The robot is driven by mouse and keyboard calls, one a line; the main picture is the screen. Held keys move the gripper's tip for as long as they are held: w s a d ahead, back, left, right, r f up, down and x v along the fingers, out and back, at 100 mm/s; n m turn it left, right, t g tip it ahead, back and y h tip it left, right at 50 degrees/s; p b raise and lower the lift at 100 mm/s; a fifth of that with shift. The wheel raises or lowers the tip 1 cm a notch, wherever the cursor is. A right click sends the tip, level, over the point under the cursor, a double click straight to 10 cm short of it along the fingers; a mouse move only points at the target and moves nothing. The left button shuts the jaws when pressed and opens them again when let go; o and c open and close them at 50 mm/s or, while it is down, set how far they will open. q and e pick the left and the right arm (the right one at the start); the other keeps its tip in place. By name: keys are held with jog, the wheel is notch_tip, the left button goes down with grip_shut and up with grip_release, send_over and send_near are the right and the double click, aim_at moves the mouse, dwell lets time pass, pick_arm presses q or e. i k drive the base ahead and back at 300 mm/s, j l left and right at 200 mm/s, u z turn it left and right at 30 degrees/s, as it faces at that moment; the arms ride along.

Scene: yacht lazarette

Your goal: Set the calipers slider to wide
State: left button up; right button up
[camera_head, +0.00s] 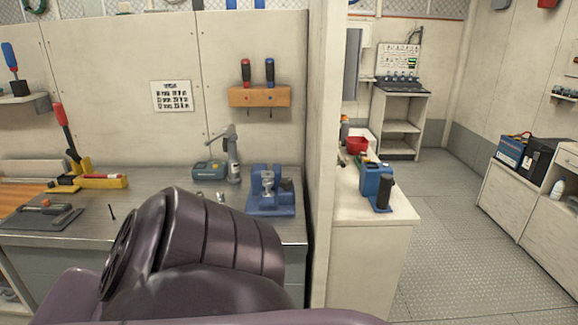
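I cannot make out the calipers or their slider for certain. Neither of my grippers is in view. A large dark purple part of my own body fills the lower middle and hides the front of the bench.
A blue vise-like tool (271,205) and a grey-green tool (208,169) stand at the bench's back right. A wall divider (328,130) separates a white counter (365,240). Open floor (460,235) lies right.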

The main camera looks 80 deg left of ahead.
aim_at(53, 208)
jog(key=u, duration=4)
